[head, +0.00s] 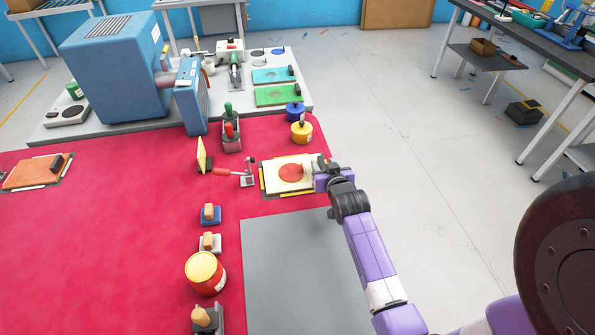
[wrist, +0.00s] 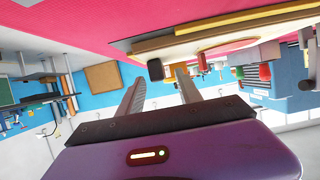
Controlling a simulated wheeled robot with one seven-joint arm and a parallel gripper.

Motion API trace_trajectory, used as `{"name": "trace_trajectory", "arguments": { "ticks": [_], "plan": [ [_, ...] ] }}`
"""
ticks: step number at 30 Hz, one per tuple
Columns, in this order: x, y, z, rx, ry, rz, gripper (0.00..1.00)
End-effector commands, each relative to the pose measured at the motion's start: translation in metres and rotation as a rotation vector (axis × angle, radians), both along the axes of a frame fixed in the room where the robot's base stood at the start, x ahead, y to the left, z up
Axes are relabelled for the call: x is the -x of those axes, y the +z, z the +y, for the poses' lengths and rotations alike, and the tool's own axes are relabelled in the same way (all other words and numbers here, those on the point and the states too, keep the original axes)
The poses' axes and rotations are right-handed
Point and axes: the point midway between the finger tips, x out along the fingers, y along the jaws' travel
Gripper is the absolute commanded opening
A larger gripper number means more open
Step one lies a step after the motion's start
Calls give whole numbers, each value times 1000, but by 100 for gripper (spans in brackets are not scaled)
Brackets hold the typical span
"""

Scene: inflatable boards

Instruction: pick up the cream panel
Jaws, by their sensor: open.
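The cream panel (head: 279,182), with a red disc on it, lies flat on a yellow-edged base at the right edge of the red mat. My gripper (head: 318,174) is at the panel's right edge and hides part of it. In the wrist view, tilted and nearly upside down, the panel (wrist: 215,34) shows edge-on at the top. A dark block (wrist: 155,70), seemingly the panel's handle, appears just beyond and between the fingertips of my gripper (wrist: 160,77). The fingers are apart, with nothing visibly held. I cannot tell whether they touch the block.
A small clamp (head: 240,173) stands just left of the panel. A yellow pot (head: 301,131) and a blue pot (head: 295,111) stand behind it. Green (head: 278,95) and turquoise (head: 271,75) panels lie farther back. A bare grey sheet (head: 290,265) lies in front.

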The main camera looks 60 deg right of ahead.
Motion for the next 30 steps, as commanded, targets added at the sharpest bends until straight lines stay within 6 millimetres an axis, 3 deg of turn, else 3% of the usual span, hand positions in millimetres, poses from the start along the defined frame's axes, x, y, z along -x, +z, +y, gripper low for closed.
{"name": "trace_trajectory", "arguments": {
  "ticks": [6, 14, 20, 30],
  "plan": [
    [-12, -7, -14, 1, 0, 1, 42],
    [-13, -8, -15, 1, 0, 1, 42],
    [-13, -8, -15, 1, 0, 1, 3],
    [-13, -7, -15, 2, 0, -1, 0]
  ]
}}
